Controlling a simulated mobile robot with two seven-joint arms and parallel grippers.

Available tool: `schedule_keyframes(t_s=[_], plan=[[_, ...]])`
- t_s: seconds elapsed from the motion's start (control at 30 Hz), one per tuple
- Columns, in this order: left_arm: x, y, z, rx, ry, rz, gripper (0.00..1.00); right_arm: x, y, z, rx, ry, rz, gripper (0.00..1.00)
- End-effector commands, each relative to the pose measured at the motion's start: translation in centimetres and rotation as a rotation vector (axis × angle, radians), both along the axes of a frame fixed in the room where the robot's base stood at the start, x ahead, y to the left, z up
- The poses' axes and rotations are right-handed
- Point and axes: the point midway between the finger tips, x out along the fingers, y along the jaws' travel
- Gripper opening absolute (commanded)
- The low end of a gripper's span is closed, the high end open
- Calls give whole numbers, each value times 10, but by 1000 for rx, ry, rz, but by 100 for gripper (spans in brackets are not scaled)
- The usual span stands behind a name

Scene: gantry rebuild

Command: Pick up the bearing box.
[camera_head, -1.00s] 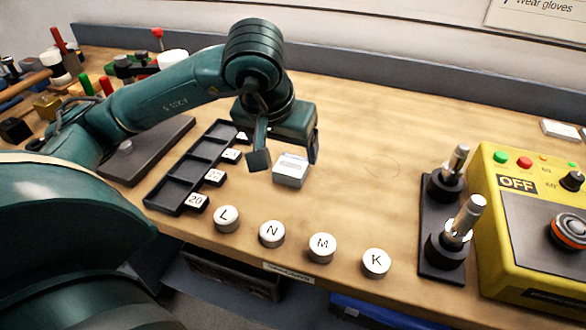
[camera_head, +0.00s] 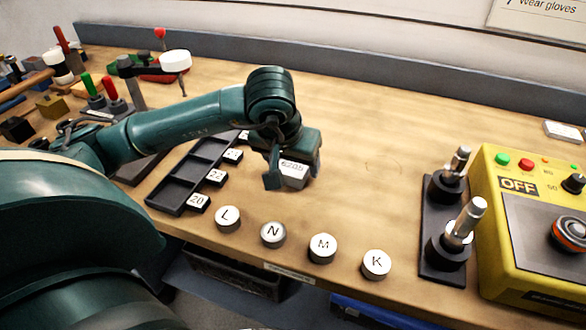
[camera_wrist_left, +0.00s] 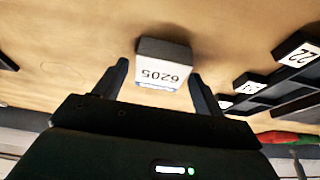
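The bearing box (camera_head: 294,171) is a small white carton marked 6205, standing on the wooden bench right of the black tray. It also shows in the left wrist view (camera_wrist_left: 163,66), with its grey top and white labelled face. My left gripper (camera_head: 293,178) is at the box, with one finger on its left side and the other largely hidden behind its right side. In the left wrist view my left gripper (camera_wrist_left: 158,77) is open, and the box sits between and slightly beyond the fingertips. A gap shows at one finger; the other is very close. My right gripper is out of view.
A black compartment tray (camera_head: 179,184) with number tags lies left of the box. Several round lettered caps, such as N (camera_head: 272,234), line the front edge. A black stand with metal posts (camera_head: 441,262) and a yellow control box (camera_head: 500,226) stand right.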

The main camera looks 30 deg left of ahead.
Motion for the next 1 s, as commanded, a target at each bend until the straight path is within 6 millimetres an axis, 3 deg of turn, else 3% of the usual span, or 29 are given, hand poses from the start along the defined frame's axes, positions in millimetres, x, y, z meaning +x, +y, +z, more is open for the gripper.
schedule_keyframes(t_s=[0.5,0.8,1.0], plan=[[0,0,1,0,-1,0,27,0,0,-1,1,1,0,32],[0,0,4,0,-3,1,26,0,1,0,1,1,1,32],[1,0,27,0,-7,1,26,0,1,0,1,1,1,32]])
